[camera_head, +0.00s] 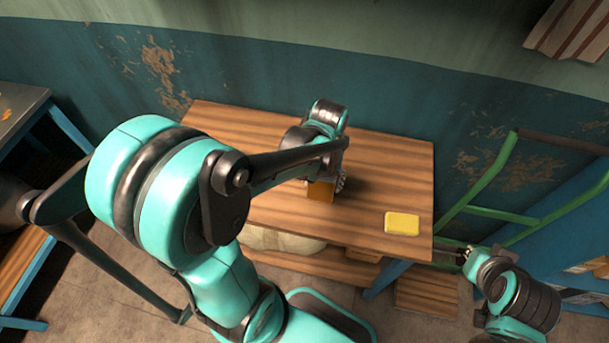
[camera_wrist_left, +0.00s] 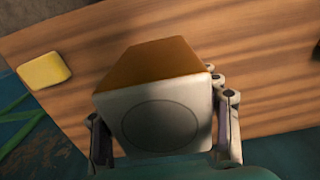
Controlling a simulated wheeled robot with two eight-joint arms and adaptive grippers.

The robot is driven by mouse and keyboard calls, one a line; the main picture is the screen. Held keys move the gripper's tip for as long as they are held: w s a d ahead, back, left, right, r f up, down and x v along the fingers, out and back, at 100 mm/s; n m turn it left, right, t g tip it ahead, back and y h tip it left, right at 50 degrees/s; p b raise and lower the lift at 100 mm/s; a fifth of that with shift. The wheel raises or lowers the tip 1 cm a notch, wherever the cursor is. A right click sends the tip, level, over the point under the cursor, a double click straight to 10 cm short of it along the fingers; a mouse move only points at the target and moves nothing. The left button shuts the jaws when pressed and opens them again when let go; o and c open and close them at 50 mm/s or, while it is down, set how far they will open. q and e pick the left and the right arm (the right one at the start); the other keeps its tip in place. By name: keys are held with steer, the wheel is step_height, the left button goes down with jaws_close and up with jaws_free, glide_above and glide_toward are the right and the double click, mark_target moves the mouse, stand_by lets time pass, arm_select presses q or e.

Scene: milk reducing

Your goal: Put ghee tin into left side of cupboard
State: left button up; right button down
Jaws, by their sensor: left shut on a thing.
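The ghee tin, a box with orange-brown sides (camera_head: 320,191), is at the middle of the wooden table (camera_head: 390,165). In the left wrist view its pale square end with a round ring (camera_wrist_left: 160,125) faces the camera. My left gripper (camera_head: 339,180) is shut on the tin, with a finger on either side of it in the wrist view (camera_wrist_left: 164,118). Whether the tin touches the tabletop is unclear. My right gripper (camera_head: 464,255) is low at the right, beside the table's end, apart from the tin; its jaws are too small to read. I cannot clearly identify the cupboard.
A yellow block (camera_head: 402,223) lies near the table's front right corner. A lower shelf holds a pale sack (camera_head: 280,240). A green metal frame (camera_head: 490,185) and blue furniture (camera_head: 575,230) stand at the right. Bare tabletop surrounds the tin.

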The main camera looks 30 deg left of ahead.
arm_select(q)
steer(key=w+a+f, duration=0.1)
steer(key=a, duration=0.1)
steer(key=a+f+b, duration=0.1)
steer(key=a+f, duration=0.1)
steer(key=a, duration=0.1)
steer(key=w+a+f+b, duration=0.1)
steer(key=a+f, duration=0.1)
steer(key=shift+w+a, duration=0.25)
steer(key=shift+w, duration=0.05)
steer(key=shift+f+b, duration=0.75)
steer(key=shift+f, duration=1.2)
steer(key=shift+r, duration=0.1)
steer(key=o, duration=1.6)
steer(key=shift+f, duration=0.2)
steer(key=shift+o, duration=0.2)
